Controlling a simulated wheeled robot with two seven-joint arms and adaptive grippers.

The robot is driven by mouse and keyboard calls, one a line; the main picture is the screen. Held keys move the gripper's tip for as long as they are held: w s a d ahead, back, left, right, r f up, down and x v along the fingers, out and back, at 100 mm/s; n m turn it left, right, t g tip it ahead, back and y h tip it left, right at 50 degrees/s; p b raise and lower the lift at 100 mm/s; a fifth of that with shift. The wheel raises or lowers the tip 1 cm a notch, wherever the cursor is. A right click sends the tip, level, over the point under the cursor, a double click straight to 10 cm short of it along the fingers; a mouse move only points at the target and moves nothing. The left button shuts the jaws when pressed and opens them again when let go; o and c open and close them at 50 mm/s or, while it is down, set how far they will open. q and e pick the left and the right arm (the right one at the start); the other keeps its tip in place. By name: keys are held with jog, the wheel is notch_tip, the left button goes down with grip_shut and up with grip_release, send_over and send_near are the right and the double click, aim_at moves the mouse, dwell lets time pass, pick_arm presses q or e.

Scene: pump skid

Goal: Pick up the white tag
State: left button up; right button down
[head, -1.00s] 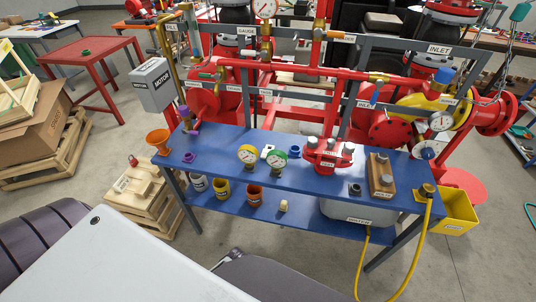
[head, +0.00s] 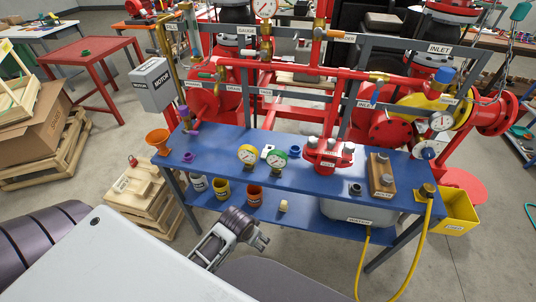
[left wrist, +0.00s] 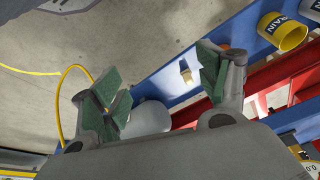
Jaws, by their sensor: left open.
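The white tag (head: 267,150) lies on the blue bench's top, between the yellow gauge (head: 247,154) and the green gauge (head: 277,156). I cannot make the tag out in the left wrist view. My left gripper (head: 236,240) is in front of the bench, nearer to me and lower than its top, apart from the tag. In the left wrist view its two green-padded fingers (left wrist: 162,86) are spread wide with nothing held between them. My right gripper is not in view.
The blue bench (head: 220,143) also carries an orange funnel (head: 158,141), a red flanged part (head: 328,155) and a wooden block (head: 381,176). Its lower shelf holds cups, a cream object (head: 283,206) and a grey bin (head: 358,212). A yellow hose (head: 425,240) hangs at the right.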

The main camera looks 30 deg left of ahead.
pick_arm(q)
jog(key=w+v, duration=0.1)
jog(key=v, duration=0.9)
jog(key=shift+w+d+m+h, duration=0.7)
jog(key=shift+w+d, duration=2.15)
jog(key=shift+w, duration=2.5)
jog(key=w+a+r+n+g, duration=0.1)
jog(key=w+a+r+n, duration=0.1)
jog(key=a, duration=0.4)
jog(key=w+a+r+n+g+y, duration=0.1)
jog(key=w+a+r+n, duration=0.1)
jog(key=w+a+r, duration=0.2)
jog(key=w+a+r+n+g, duration=0.1)
jog(key=w+a+r+n, duration=0.1)
jog(key=w+a, duration=0.3)
jog(key=a+r, duration=0.1)
jog(key=a, duration=0.1)
jog(key=shift+w+a+r+y, duration=0.25)
jog(key=shift+a+r+y, duration=0.05)
jog(key=shift+a+r, duration=0.1)
